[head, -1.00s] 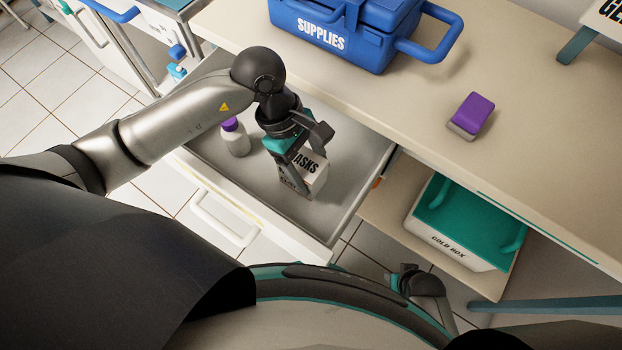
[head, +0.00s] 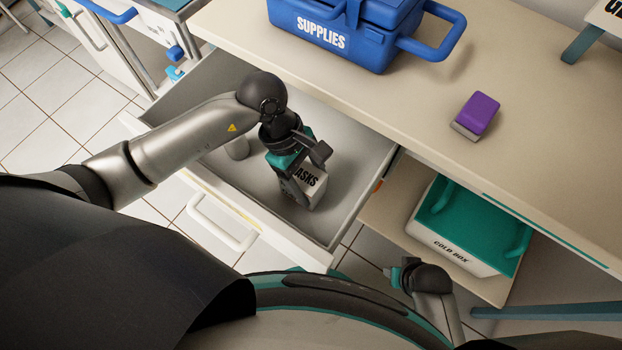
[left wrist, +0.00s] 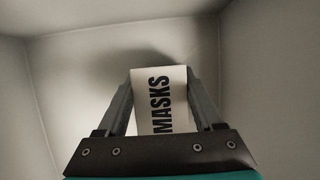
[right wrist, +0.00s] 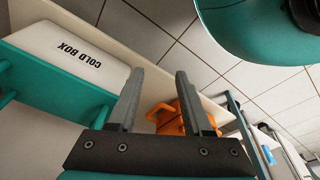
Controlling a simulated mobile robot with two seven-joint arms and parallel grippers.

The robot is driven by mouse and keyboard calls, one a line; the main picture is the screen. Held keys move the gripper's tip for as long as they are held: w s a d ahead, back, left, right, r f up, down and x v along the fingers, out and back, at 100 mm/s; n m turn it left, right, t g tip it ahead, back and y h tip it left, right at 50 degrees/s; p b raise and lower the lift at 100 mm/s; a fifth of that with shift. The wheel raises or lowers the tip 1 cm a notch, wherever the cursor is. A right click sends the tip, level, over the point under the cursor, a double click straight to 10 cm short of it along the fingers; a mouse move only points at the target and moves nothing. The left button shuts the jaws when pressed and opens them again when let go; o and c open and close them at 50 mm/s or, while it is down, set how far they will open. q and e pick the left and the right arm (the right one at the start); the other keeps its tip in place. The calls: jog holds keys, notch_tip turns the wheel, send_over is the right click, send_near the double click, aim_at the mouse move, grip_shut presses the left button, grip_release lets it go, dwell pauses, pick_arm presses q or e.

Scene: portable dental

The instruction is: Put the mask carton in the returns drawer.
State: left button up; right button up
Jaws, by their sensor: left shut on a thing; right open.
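The mask carton (head: 312,186) is a small white box marked MASKS. It is inside the open drawer (head: 345,205) under the counter, low near the drawer floor; I cannot tell whether it touches the floor. My left gripper (head: 297,185) reaches down into the drawer and is shut on the carton. In the left wrist view the carton (left wrist: 162,98) is between the two fingers, with drawer walls around it. My right gripper (right wrist: 155,115) is open and empty, away from the drawer near the cold box. No label on the drawer can be read.
The blue supplies case (head: 345,35) and a purple-topped block (head: 475,116) are on the counter (head: 400,100). The cold box (head: 455,243) is on a lower shelf to the right. An orange object (right wrist: 178,115) shows in the right wrist view.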

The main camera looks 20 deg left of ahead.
pick_arm(q)
jog(key=shift+f, duration=0.1)
jog(key=o, duration=1.4)
pick_arm(e)
jog(key=shift+w+r, duration=0.1)
jog(key=shift+r, duration=0.05)
pick_arm(q)
jog(key=shift+r, duration=0.2)
jog(key=p+v, duration=0.3)
jog(key=v, duration=0.7)
jog(key=shift+a+r, duration=0.1)
jog(key=shift+r, duration=0.2)
jog(key=shift+w+a+r+p, duration=0.1)
jog(key=shift+a+r+p, duration=0.2)
jog(key=shift+r, duration=0.3)
pick_arm(e)
jog(key=s+d+f, duration=0.3)
jog(key=s+f, duration=0.1)
jog(key=f, duration=0.1)
jog(key=shift+s+d+f, duration=0.25)
jog(key=shift+s+d, duration=0.05)
pick_arm(q)
jog(key=shift+d, duration=0.1)
